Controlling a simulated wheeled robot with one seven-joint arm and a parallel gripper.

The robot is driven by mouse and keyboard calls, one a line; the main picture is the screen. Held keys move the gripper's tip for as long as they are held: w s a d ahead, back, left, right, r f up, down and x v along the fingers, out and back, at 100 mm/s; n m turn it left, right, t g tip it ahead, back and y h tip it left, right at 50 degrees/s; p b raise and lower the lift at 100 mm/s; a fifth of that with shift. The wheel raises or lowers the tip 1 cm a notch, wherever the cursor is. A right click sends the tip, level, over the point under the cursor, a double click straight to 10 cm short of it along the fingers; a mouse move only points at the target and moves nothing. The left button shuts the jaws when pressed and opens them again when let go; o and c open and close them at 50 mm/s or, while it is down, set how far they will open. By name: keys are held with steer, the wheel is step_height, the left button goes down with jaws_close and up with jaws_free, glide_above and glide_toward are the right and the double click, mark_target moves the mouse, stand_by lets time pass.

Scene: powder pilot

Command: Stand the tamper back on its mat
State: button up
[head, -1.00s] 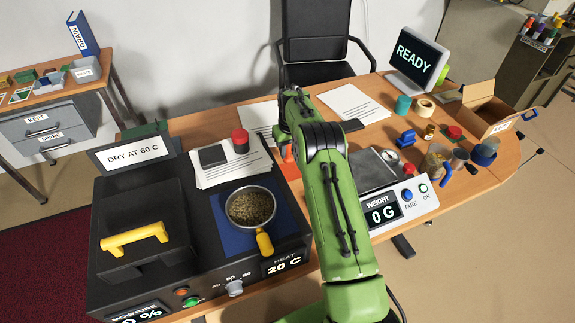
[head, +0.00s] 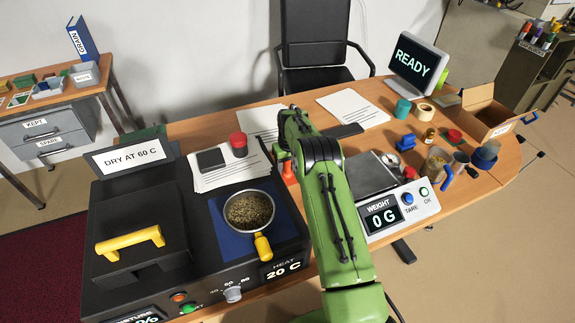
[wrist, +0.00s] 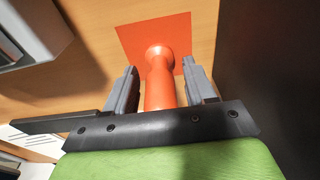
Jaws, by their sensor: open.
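The orange tamper (wrist: 160,85) is between my gripper's (wrist: 160,68) two grey fingers in the wrist view. The fingers are apart, with a gap on each side of the tamper. Its flared far end is over the orange-red square mat (wrist: 136,37) and appears to rest on it. The tamper's near end is hidden behind the gripper's black body. In the head view a bit of orange (head: 289,172) shows left of my green arm, which hides the gripper.
The dark dryer (head: 140,215) with a pan of grain (head: 249,209) stands left of my arm. The scale (head: 398,210), reading 0 G, is close on the right. Several small cups and a cardboard box (head: 490,115) are farther right.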

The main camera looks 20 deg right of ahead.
steer(key=s+a+r+p, duration=0.1)
steer(key=s+r, duration=0.2)
steer(key=r, duration=0.6)
steer(key=s+a+r+t+p, duration=0.1)
steer(key=s+a+r, duration=0.15)
steer(key=r, duration=0.65)
steer(key=s+a+r+p, duration=0.1)
steer(key=s+r, duration=0.2)
steer(key=r, duration=0.7)
steer(key=s+a+r+t, duration=0.1)
steer(key=s+a+r, duration=0.15)
steer(key=s, duration=0.45)
steer(key=s+a+r, duration=0.1)
steer(key=s+r, duration=0.2)
steer(key=s, duration=0.4)
steer(key=s+a+r+t, duration=0.1)
steer(key=s+a+r, duration=0.1)
steer(key=s, duration=0.5)
steer(key=s+a+f+t, duration=0.1)
steer(key=s+f, duration=0.3)
steer(key=s, duration=0.7)
steer(key=shift+a, duration=0.45)
steer(key=shift+s, duration=0.1)
